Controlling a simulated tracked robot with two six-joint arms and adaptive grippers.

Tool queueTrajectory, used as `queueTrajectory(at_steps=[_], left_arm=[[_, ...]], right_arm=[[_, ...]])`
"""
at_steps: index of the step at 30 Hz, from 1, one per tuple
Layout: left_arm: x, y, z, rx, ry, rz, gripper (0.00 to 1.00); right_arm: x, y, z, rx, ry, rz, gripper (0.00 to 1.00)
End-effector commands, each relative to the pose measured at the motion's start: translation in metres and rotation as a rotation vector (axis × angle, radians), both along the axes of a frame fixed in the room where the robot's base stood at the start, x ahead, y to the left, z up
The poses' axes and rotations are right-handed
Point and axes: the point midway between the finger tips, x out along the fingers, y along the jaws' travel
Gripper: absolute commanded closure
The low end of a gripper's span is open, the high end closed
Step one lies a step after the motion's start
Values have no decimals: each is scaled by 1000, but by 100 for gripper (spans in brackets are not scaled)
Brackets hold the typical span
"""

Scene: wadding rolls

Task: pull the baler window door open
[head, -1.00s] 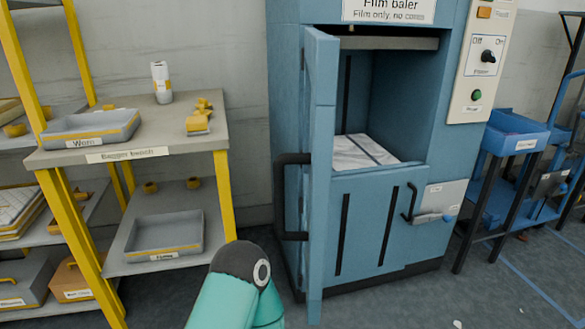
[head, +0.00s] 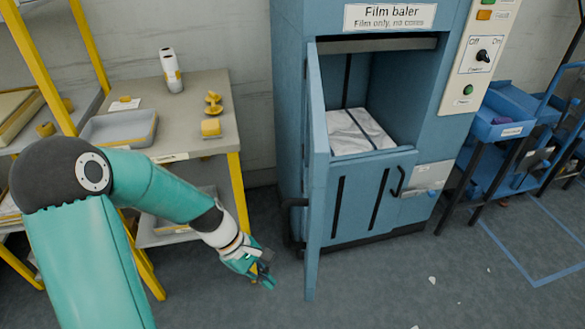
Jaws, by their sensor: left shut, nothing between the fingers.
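The blue film baler (head: 385,60) stands in the centre right. Its window door (head: 316,190) is swung out towards me and shows almost edge-on. The window opening behind it is uncovered, with a pale wrapped bale (head: 358,131) inside. My right gripper is not in view.
The grey bench (head: 215,95) with yellow legs stands at the left, with a tray (head: 120,130) and a white roll (head: 171,70). A blue trolley (head: 500,125) stands at the right. Floor in front of the baler is mostly clear, with small white scraps.

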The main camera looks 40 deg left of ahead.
Motion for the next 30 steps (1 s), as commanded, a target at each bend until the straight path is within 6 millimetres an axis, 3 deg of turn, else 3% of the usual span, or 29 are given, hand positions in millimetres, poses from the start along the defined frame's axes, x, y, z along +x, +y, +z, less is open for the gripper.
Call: queueTrajectory(at_steps=[1, 6, 9, 12, 15, 18, 30], left_arm=[[-1, 14, 67, -35, 4, 100, 100], [-11, 34, 190, -177, 30, 338, 100], [-18, 39, 240, -240, 38, 421, 100], [-22, 40, 271, -282, 40, 470, 100], [-25, 39, 283, -306, 45, 493, 100], [-23, 36, 282, -314, 46, 497, 100], [4, -6, 230, -314, 51, 491, 100]], right_arm=[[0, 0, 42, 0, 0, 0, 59], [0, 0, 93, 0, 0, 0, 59], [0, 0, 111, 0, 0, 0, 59], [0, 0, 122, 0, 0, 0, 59], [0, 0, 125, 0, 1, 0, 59], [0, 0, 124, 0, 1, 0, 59], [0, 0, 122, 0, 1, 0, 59]])
